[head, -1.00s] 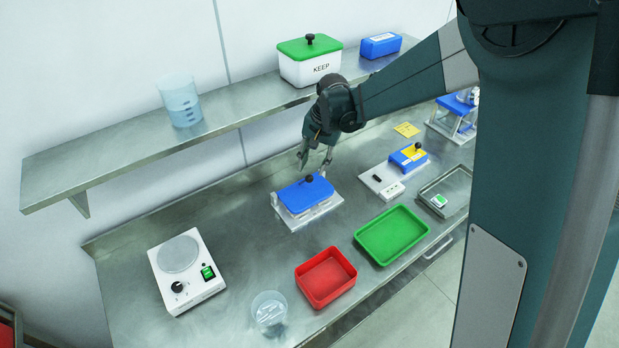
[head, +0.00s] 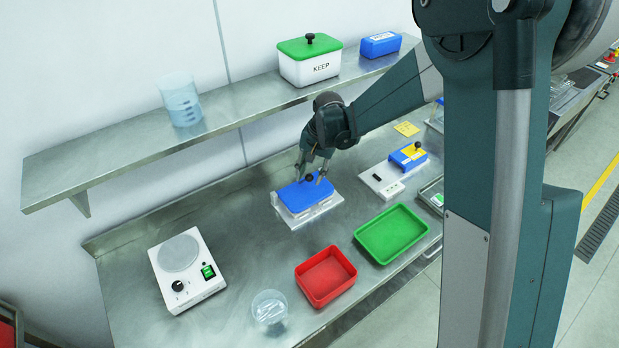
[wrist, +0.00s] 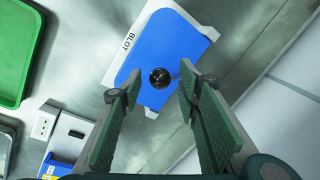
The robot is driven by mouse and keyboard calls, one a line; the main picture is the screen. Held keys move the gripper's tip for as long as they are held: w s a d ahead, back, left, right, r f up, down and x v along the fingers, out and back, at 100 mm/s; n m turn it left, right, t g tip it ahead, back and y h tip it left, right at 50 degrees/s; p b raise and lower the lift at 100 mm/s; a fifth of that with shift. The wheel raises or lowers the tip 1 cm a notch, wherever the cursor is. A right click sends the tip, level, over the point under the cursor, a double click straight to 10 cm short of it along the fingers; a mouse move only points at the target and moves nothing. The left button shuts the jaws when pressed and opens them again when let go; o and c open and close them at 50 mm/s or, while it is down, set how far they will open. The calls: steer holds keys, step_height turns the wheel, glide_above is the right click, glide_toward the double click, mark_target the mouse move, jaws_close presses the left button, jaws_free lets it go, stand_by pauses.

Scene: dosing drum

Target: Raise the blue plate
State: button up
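The blue plate (head: 300,196) lies on a pale base marked BLOT on the steel bench, with a black knob (head: 309,178) on top. In the wrist view the blue plate (wrist: 165,50) fills the upper middle, and its black knob (wrist: 160,78) shows between the finger pads. My gripper (head: 314,172) is just above the plate at the knob, pointing down. In the wrist view my gripper (wrist: 162,85) is open, with a gap on both sides of the knob. The knob's height relative to the fingertips is hard to tell.
A green tray (head: 391,234) and a red tray (head: 326,276) stand in front. A white device with a blue block (head: 408,156) sits to the right. A balance (head: 187,270) and a clear beaker (head: 269,309) are at left.

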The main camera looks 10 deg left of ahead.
steer(key=shift+a+f, duration=0.2)
steer(key=shift+f, duration=0.75)
steer(key=shift+c, duration=0.3)
